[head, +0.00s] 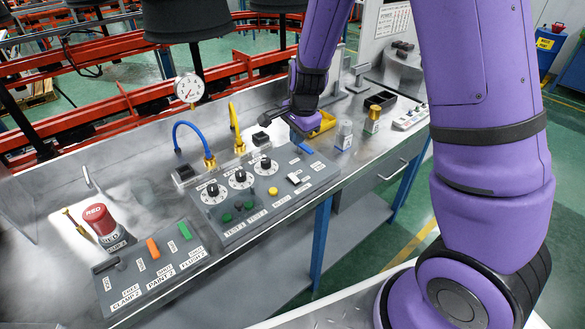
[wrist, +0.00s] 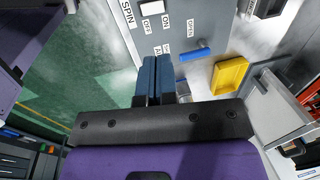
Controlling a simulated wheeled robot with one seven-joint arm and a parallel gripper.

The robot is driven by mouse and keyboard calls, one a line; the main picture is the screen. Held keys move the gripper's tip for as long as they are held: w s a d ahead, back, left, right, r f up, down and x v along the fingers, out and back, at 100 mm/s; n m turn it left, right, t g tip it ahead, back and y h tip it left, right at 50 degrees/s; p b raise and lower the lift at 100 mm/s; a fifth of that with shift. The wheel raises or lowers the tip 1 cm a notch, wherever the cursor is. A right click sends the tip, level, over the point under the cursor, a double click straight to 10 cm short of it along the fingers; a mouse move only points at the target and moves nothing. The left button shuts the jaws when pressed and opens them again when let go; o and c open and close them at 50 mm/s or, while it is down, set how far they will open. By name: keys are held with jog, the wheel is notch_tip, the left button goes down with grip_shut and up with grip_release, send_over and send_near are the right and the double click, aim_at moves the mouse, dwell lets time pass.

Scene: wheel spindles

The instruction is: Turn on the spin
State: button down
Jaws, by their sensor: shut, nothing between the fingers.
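The spin switch, a white rocker, sits on the grey control panel (head: 262,200) in the head view (head: 294,178). In the wrist view it shows at the top edge (wrist: 151,8), with a SPIN label to its left and an ON label to its right. My gripper (head: 298,137) is over the far right part of the panel, beyond the switch in the head view. In the wrist view my gripper's blue fingers (wrist: 155,62) are together, empty, and point toward the switch with a gap between. Whether the fingertips touch the panel cannot be told.
A blue handle (wrist: 196,50) lies right of the fingers, and a yellow tray (wrist: 230,75) beyond it. Several black knobs, a red button (head: 102,218) and a blue hose (head: 190,135) are on the bench to the left. Small bottles (head: 343,135) stand right of the panel.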

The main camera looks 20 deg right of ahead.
aim_at(291, 175)
jog(key=shift+f, duration=0.1)
jog(key=f, duration=0.4)
jog(key=w+f, duration=0.1)
jog(key=f, duration=0.4)
jog(key=w+f, duration=0.1)
jog(key=f, duration=0.3)
jog(key=shift+w+a+f, duration=0.15)
jog(key=shift+a+f, duration=0.15)
jog(key=shift+a, duration=0.05)
jog(key=shift+f, duration=0.1)
